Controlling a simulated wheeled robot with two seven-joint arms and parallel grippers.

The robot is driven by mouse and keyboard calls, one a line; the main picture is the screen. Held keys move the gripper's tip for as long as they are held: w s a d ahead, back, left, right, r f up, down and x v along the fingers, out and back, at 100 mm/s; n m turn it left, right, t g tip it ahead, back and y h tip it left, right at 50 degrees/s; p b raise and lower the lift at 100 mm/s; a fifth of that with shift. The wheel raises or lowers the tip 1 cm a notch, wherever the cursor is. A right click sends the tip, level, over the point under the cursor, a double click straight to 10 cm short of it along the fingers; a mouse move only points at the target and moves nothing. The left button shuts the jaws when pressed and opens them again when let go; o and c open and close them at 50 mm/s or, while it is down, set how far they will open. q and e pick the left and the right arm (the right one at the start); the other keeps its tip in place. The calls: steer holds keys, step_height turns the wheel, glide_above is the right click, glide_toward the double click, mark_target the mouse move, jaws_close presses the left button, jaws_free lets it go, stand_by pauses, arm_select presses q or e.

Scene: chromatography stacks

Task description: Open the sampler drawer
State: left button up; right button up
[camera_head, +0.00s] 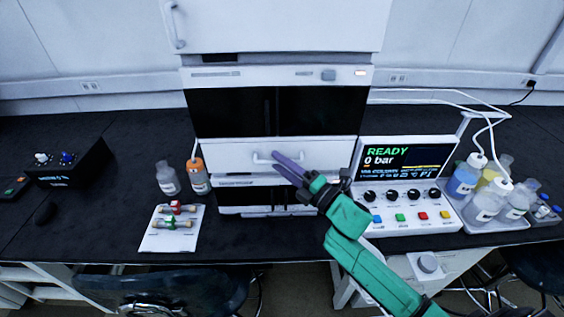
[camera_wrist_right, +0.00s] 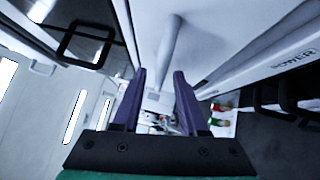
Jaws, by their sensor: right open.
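The sampler drawer (camera_head: 230,153) is a white front panel in the middle of the instrument stack, and it looks shut. Its pale bar handle (camera_head: 262,157) sits at the middle of the panel. My right gripper (camera_head: 278,161) has purple fingers that reach in from the right at the handle's right end. In the right wrist view the fingers (camera_wrist_right: 160,75) are apart with nothing held between them. A pale bar, apparently the handle (camera_wrist_right: 171,38), shows beyond the fingertips. I cannot tell whether they touch it. My left gripper is not in view.
A control unit with a READY screen (camera_head: 408,157) stands right of the stack. Bottles in a tray (camera_head: 480,226) are farther right. Two bottles and a white plate with vials (camera_head: 159,240) stand left. The black bench before the drawer (camera_head: 250,245) is clear.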

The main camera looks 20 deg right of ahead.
steer(key=shift+s, duration=0.1)
jaws_close()
stand_by(1.2)
